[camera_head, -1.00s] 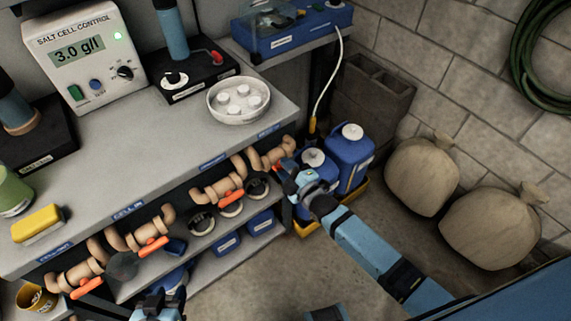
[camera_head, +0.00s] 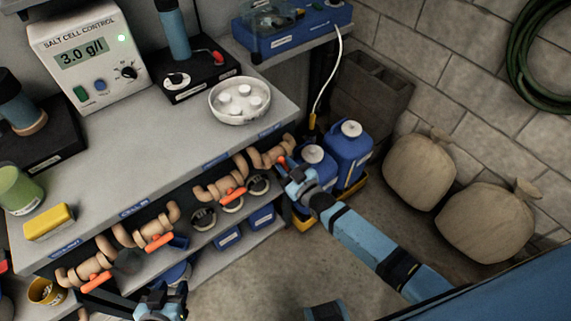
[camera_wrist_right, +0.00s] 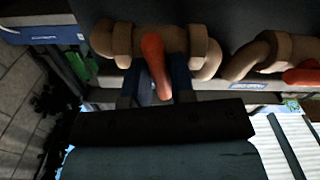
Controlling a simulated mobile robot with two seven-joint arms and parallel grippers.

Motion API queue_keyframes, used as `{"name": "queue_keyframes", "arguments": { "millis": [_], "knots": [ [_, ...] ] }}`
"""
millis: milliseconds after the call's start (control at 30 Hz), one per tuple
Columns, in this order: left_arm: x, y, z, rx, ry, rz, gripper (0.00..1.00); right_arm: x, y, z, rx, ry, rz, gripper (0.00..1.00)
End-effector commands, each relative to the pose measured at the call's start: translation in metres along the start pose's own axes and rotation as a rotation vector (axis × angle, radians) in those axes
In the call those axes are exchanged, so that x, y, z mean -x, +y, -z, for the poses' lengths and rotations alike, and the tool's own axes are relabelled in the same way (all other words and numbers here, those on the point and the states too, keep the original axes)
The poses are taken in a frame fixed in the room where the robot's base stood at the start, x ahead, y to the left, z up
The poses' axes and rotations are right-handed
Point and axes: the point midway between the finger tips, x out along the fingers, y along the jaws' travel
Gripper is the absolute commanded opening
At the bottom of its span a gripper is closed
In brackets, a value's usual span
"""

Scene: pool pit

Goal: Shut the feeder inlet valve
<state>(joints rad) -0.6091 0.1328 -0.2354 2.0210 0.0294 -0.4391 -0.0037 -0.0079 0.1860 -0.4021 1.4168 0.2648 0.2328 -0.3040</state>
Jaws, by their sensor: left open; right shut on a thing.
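A row of tan pipe valves with orange handles runs under the bench's front edge; its labels are too small to read surely. My right gripper (camera_head: 284,163) is at the rightmost valve (camera_head: 271,153), shut on its orange handle (camera_wrist_right: 155,62). In the right wrist view that handle stands across the pipe (camera_wrist_right: 180,40), slightly tilted, between the fingers. The neighbouring valve's handle (camera_wrist_right: 302,76) lies along its pipe. My left gripper (camera_head: 165,303) is low at the bottom edge, open, apart from the valves; its tips are hard to make out.
The other orange handles (camera_head: 158,241) lie roughly along their pipes. Blue jugs (camera_head: 348,150) in a yellow tray stand just behind my right gripper. Two sacks (camera_head: 485,220) rest by the wall. A lower shelf (camera_head: 215,262) holds dark rings and blue boxes. The floor in front is clear.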

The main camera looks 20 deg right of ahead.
Motion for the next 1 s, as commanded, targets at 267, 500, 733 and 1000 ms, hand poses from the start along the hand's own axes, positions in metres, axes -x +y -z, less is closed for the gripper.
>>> {"name": "queue_keyframes", "arguments": {
  "millis": [267,500,733,1000],
  "knots": [
    [0.0014,-0.0001,0.0028,-0.002,0.006,0.001,0.43,0.0002,0.0002,-0.0003,-0.155,-0.002,0.000,0.00],
    [0.0021,0.0003,0.0057,0.001,0.011,0.002,0.43,0.0001,0.0000,-0.0004,-0.217,-0.001,0.000,0.00],
    [0.0023,0.0003,0.0065,0.002,0.012,0.003,0.43,0.0001,-0.0001,-0.0005,-0.231,-0.001,0.000,0.00],
    [0.0023,0.0002,0.0063,0.002,0.011,0.003,0.43,0.0002,-0.0002,-0.0004,-0.230,-0.001,0.000,0.25]
  ]
}}
